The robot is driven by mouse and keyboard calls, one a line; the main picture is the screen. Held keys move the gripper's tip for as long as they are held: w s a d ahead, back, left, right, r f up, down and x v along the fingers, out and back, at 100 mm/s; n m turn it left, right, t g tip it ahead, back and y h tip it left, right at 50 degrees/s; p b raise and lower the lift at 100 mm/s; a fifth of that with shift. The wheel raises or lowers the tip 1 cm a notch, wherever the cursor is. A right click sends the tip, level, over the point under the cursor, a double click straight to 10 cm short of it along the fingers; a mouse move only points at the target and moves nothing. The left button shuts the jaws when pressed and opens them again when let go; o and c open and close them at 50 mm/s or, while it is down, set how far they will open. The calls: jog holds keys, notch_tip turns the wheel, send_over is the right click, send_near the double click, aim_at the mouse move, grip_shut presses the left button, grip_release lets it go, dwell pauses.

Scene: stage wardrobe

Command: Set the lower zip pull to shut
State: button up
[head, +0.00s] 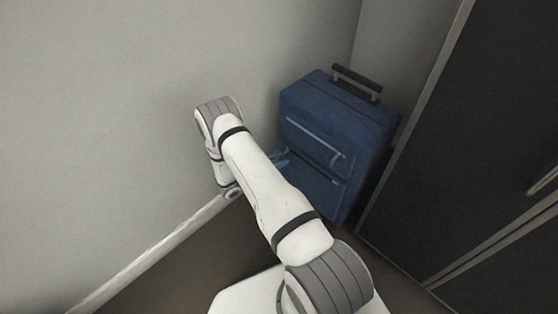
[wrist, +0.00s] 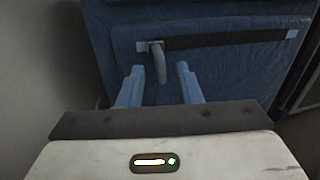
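A blue suitcase (head: 345,115) stands upright in the corner. Its front has an upper zip (head: 312,135) and a lower zip (head: 318,171), the latter partly hidden by my arm. In the wrist view, a dark zip strip (wrist: 225,41) runs across the blue front, with a light tab at its right end. A grey zip pull (wrist: 160,66) hangs from the strip's left end. My gripper (wrist: 159,71) is open, with one light-blue finger on each side of the pull and visible space between.
A pale wall (head: 100,110) lies close on the left, with a light skirting board (head: 150,255) along the floor. A dark panelled cabinet (head: 480,150) stands close on the suitcase's right. The suitcase's black handle (head: 357,80) sticks up on top.

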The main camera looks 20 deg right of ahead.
grip_shut()
dwell(0.3)
